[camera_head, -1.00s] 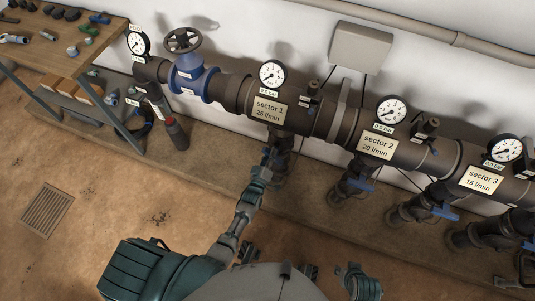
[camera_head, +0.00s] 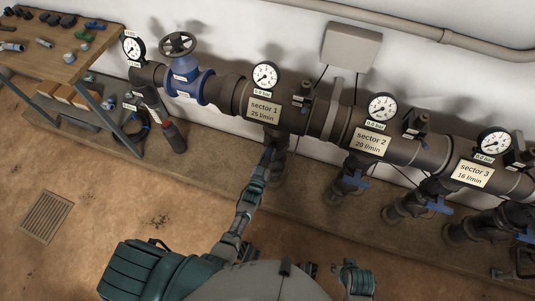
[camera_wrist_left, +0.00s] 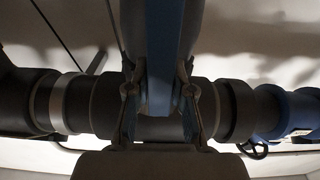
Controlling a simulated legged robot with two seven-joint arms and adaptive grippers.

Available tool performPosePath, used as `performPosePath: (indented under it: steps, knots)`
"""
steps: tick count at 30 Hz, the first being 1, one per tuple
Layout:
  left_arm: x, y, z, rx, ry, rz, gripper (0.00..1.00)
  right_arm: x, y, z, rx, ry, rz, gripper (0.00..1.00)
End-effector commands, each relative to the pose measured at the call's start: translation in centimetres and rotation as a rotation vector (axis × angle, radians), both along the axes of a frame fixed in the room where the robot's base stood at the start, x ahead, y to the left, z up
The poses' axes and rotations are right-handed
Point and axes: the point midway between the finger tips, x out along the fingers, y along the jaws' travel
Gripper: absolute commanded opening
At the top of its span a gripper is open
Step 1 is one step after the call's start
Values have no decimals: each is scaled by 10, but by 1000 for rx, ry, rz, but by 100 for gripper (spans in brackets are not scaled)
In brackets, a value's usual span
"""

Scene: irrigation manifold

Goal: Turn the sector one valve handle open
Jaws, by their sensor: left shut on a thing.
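The sector one valve handle (camera_wrist_left: 165,50) is a blue bar. It runs between the two fingers of my left gripper in the left wrist view. In the head view my left gripper (camera_head: 265,160) is at the sector 1 branch, below the sector 1 sign (camera_head: 265,109). The gripper is shut on the handle; its fingers (camera_wrist_left: 160,105) lie along both sides of it in the wrist view. In the head view the gripper mostly hides this handle, so its angle is hard to tell. My right gripper cannot be made out.
Sector 2 (camera_head: 352,180) and sector 3 (camera_head: 440,205) have blue valve handles to the right. A blue valve with a handwheel (camera_head: 178,45) stands at the left of the brown manifold pipe (camera_head: 310,118). A bench (camera_head: 85,60) with fittings is at the far left. The floor at left is clear.

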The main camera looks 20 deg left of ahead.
Motion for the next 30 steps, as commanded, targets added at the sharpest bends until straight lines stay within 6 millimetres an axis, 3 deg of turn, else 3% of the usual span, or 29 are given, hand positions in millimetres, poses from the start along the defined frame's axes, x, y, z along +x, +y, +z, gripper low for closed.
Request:
performPosePath:
  steps: [1, 19, 20, 22, 23, 30]
  knots:
    - [-9, -7, -23, 11, 54, -10, 0, 0, 0, -3, 0, 1, 0, 40]
    - [-9, -2, -24, 49, 54, -6, 0, -1, -1, -6, -3, 10, 1, 40]
    - [-9, -2, -24, 49, 54, -6, 27, -1, -1, -6, -3, 9, 1, 40]
    - [-9, -2, -24, 49, 54, -6, 44, -1, -1, -5, -3, 8, 2, 40]
    - [-9, -2, -24, 49, 54, -5, 48, -1, -1, -5, -3, 7, 2, 40]
    - [-8, 0, -18, 48, 42, -2, 48, -1, -2, -3, -4, 6, 2, 40]
